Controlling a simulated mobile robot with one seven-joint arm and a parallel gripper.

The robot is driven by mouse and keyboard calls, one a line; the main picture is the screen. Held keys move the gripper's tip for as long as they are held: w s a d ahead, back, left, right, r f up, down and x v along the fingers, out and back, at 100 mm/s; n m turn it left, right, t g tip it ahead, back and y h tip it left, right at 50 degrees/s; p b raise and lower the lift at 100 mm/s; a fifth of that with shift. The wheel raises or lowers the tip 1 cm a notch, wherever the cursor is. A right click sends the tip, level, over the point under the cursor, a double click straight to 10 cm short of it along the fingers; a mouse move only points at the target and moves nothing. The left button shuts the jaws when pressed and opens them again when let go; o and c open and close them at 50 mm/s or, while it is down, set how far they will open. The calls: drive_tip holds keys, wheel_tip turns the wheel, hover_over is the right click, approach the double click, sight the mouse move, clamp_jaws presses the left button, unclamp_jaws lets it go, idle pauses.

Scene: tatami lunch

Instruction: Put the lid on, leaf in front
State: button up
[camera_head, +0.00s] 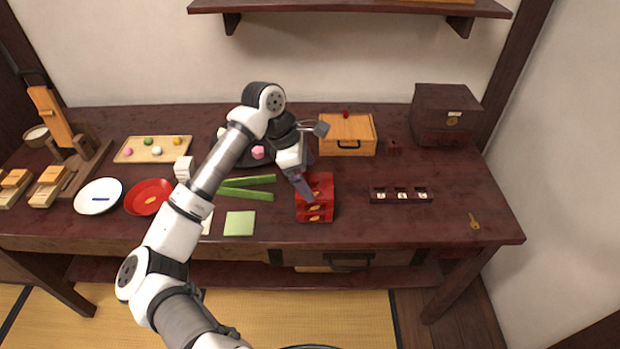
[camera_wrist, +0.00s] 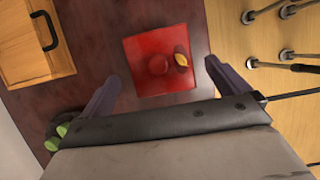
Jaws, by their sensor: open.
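A square red lid (camera_wrist: 140,53) with a round red knob (camera_wrist: 158,65) shows in the wrist view, with a gold leaf (camera_wrist: 181,59) near its right edge, the side of the table's front edge. In the head view the lid (camera_head: 324,180) appears to lie flat on the red stacked box (camera_head: 328,212), its leaf (camera_head: 316,195) toward the front. The box's front bears gold leaves too. My gripper (camera_head: 307,193) is open above the lid; in the wrist view its fingers (camera_wrist: 162,72) are apart, clear of the knob. The gripper hides part of the lid in the head view.
A wooden box (camera_head: 347,131) with a black handle stands behind the red box. A dark three-part tray (camera_head: 401,203) lies to the right, and a key (camera_head: 474,221) farther right. Green strips (camera_head: 247,194) and a green square (camera_head: 239,223) lie to the left.

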drive_tip(key=b+v, duration=0.1)
drive_tip(key=v, duration=1)
drive_tip(key=shift+a+r+b, duration=0.2)
drive_tip(key=shift+r+b, duration=0.15)
drive_tip(key=shift+b, duration=0.05)
